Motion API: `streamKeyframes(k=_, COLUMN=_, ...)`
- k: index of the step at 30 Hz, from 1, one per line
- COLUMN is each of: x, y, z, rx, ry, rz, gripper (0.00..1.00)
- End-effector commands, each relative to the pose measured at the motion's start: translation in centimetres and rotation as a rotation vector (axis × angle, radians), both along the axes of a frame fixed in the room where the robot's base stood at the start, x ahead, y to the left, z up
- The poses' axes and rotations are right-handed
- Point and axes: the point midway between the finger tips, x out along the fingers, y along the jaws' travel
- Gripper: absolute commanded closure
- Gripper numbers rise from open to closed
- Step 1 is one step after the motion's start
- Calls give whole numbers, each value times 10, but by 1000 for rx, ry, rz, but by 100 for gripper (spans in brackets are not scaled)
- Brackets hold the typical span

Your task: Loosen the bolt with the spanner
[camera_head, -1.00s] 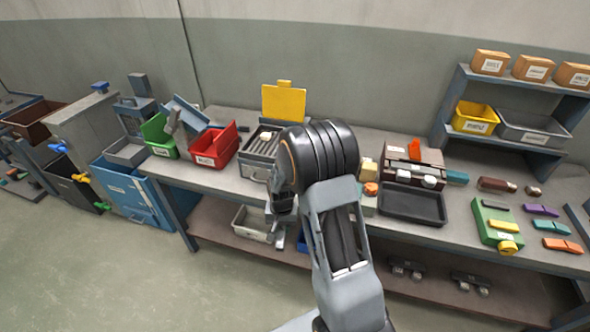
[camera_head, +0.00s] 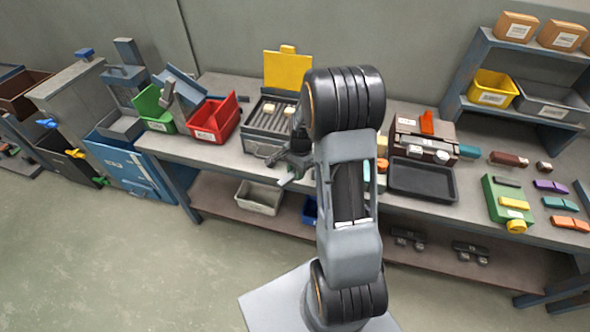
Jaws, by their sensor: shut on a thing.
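My gripper (camera_head: 289,166) is at the front edge of the bench, just in front of the slotted grey case with the raised yellow lid (camera_head: 288,70). It is small and dark in this view. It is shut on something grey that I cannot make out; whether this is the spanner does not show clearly. I cannot pick out the bolt in the head view. My arm covers the part of the bench right of the gripper.
A red bin (camera_head: 213,120) and green bin (camera_head: 153,108) stand left. A black tray (camera_head: 423,181) lies before a brown box with an orange lever (camera_head: 427,123). A green box with a yellow knob (camera_head: 508,205) is at right. A light bin (camera_head: 259,198) sits on the lower shelf.

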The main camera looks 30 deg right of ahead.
Motion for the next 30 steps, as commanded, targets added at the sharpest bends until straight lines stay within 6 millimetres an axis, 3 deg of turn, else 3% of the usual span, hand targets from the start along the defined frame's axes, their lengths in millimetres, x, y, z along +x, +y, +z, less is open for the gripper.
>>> streamKeyframes(k=17, x=0, y=2, z=-51, rx=1, ry=3, rz=6, gripper=100)
streamKeyframes(k=30, x=-34, y=-13, z=-48, rx=3, ry=5, rz=271, gripper=100)
